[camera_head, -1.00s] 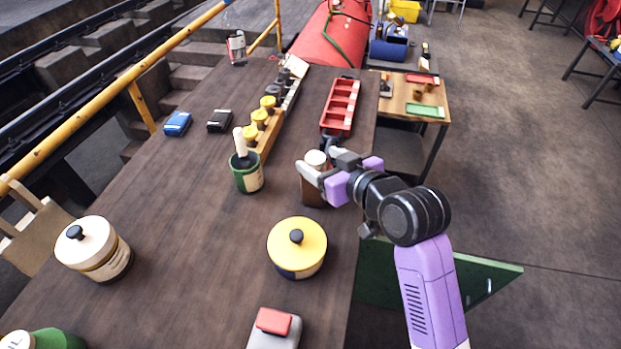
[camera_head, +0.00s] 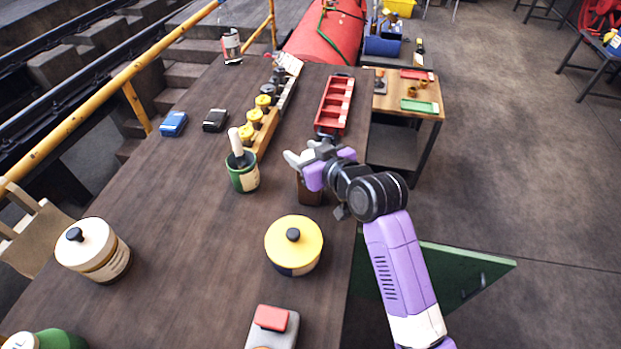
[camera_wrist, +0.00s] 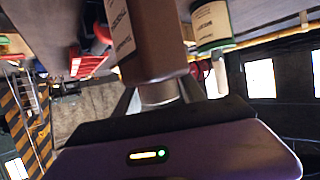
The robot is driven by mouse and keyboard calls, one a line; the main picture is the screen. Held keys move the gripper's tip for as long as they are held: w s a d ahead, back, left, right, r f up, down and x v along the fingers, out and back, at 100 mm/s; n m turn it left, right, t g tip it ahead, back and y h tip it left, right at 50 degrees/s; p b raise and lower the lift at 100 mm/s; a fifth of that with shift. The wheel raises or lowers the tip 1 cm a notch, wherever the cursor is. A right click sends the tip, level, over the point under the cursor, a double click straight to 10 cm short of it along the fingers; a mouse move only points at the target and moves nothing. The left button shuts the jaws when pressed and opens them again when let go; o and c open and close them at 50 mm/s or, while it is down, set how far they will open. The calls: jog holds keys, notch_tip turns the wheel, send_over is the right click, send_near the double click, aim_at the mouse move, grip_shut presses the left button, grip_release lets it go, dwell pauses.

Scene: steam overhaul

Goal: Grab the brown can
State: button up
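The brown can (camera_head: 309,192) stands upright on the dark wooden table, right of the green pot.
The green pot (camera_head: 243,176) holds a pale-handled tool. A yellow-lidded pot (camera_head: 294,240) stands in front of the can. A red compartment tray (camera_head: 336,104) lies behind it. A cream-lidded pot (camera_head: 95,250) is at left. The table between them is clear.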

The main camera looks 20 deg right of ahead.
jog(key=shift+f, duration=0.3)
grip_shut()
jog(key=shift+r, duration=0.1)
